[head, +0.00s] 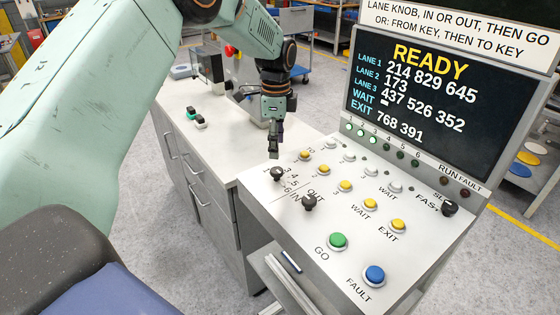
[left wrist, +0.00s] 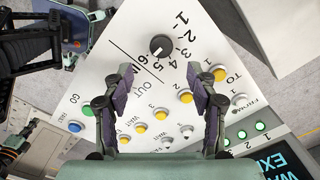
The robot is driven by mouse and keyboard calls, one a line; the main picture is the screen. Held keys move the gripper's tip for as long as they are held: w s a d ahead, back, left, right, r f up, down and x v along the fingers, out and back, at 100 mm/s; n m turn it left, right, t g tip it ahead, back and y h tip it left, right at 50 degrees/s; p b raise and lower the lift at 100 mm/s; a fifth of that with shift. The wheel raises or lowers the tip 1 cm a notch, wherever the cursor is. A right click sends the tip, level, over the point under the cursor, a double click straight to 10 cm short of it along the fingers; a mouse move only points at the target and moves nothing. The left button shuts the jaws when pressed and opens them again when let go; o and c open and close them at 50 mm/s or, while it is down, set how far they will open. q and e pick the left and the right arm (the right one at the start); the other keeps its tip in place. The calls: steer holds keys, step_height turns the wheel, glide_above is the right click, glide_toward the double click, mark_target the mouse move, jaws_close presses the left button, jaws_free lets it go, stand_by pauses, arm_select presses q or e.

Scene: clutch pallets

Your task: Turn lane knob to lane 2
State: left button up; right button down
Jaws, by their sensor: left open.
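The lane knob (head: 277,173) is a small black knob on the sloping white panel (head: 262,192), with numbers 1 to 6 printed around it. In the left wrist view the knob (left wrist: 161,45) is seen from above, beyond my fingertips and roughly between their lines. A light mark shows on it, but I cannot tell which number it points at. A second black knob (head: 309,202), by the OUT and IN labels, stands nearer; the left finger seems to hide it in the wrist view. My left gripper (head: 274,153) is open and empty above the lane knob, apart from it; it also shows in the wrist view (left wrist: 163,82).
The screen (head: 440,85) reads READY. Yellow and white buttons (head: 345,186), a green GO button (head: 338,242) and a blue FAULT button (head: 374,275) lie to the right of the knobs. A white cabinet (head: 215,150) stands behind the panel.

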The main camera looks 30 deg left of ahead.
mark_target(276, 170)
arm_select(q)
step_height(276, 170, down, 7)
steer(key=shift+p, duration=0.35)
steer(key=shift+s+f, duration=0.1)
steer(key=shift+f, duration=0.3)
steer(key=shift+w+a+f, duration=0.1)
steer(key=shift+w+f, duration=0.15)
steer(key=shift+c, duration=1.3)
steer(key=shift+s+r, duration=0.15)
steer(key=c, duration=0.9)
